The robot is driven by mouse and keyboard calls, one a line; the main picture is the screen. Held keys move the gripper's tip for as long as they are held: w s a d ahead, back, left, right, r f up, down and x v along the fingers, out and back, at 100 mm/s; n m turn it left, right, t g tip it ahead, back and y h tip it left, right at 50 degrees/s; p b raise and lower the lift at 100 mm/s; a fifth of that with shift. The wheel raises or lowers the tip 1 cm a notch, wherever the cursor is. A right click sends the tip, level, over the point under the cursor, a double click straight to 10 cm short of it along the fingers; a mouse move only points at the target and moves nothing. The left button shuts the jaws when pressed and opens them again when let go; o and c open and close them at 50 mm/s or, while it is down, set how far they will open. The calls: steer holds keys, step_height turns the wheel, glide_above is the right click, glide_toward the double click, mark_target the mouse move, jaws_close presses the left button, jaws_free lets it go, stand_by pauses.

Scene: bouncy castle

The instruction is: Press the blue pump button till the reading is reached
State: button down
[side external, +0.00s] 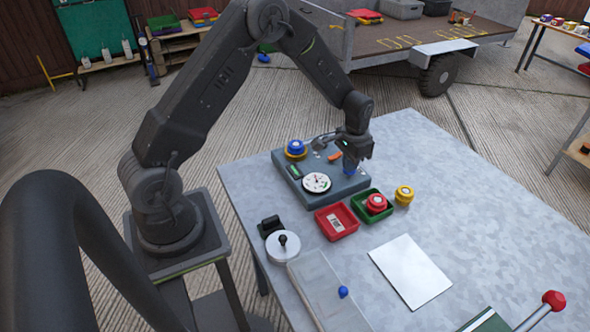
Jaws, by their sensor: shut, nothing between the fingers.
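A grey-blue control box (291,187) sits on the table, with a round white dial (316,183) on its front part. The dial's needle and numbers are too small to read. A small dark green display (295,172) is left of the dial. A blue-topped yellow piece (296,149) is at the box's back left corner.
A red tray (328,233) and a green tray (357,208) holding a red piece (376,203) stand close in front of the box. A yellow piece (404,195) is to their right. A white sheet (410,271) lies nearer. The table's right side (480,210) is clear.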

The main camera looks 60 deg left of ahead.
steer(key=shift+f, duration=0.4)
steer(key=shift+r, duration=3.3)
steer(key=shift+f, duration=1.55)
steer(key=shift+f, duration=0.25)
stand_by(0.9)
